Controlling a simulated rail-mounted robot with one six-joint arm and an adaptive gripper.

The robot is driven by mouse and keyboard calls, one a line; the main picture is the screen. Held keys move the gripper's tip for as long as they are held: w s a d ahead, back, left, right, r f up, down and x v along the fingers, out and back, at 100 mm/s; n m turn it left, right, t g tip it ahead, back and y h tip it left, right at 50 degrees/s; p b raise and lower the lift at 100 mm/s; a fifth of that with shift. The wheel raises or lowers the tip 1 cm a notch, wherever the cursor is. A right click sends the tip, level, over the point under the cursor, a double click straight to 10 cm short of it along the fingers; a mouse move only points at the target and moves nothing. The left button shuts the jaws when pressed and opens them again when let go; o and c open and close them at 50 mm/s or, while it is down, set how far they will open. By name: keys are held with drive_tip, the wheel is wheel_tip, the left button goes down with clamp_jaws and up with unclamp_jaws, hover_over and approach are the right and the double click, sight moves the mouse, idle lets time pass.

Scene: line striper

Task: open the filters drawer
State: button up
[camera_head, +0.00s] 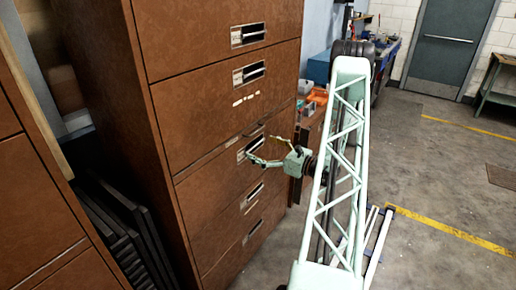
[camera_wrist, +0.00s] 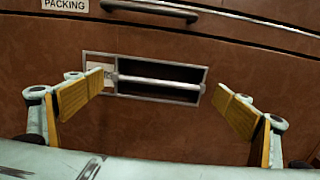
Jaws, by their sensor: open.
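A tall brown cabinet (camera_head: 215,110) has several stacked drawers with recessed metal pulls. No label reading "filters" is legible, so I cannot tell which drawer is the filters drawer. My gripper (camera_head: 258,148) is at the drawer front (camera_head: 210,184) below the middle. In the wrist view my gripper (camera_wrist: 160,88) is open, with one yellow-padded finger on each side of a framed recess (camera_wrist: 188,100). A light horizontal pull bar (camera_wrist: 160,81) crosses this recess between the fingers. The fingers are not closed on it. Contact with the drawer face cannot be told.
A "PACKING" label (camera_wrist: 65,4) and a dark curved pull (camera_wrist: 150,10) sit above the recess. Another brown cabinet (camera_head: 35,215) stands at left, with dark flat panels (camera_head: 125,235) in the gap. A cluttered bench is behind my arm. The floor (camera_head: 440,200) at right is mostly clear.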

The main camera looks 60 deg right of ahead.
drive_tip(key=shift+w, duration=0.7)
drive_tip(key=c, duration=1.2)
drive_tip(key=shift+o, duration=0.2)
drive_tip(key=shift+s, duration=0.1)
drive_tip(key=s, duration=3)
drive_tip(key=shift+s, duration=0.4)
drive_tip(key=shift+a, duration=0.1)
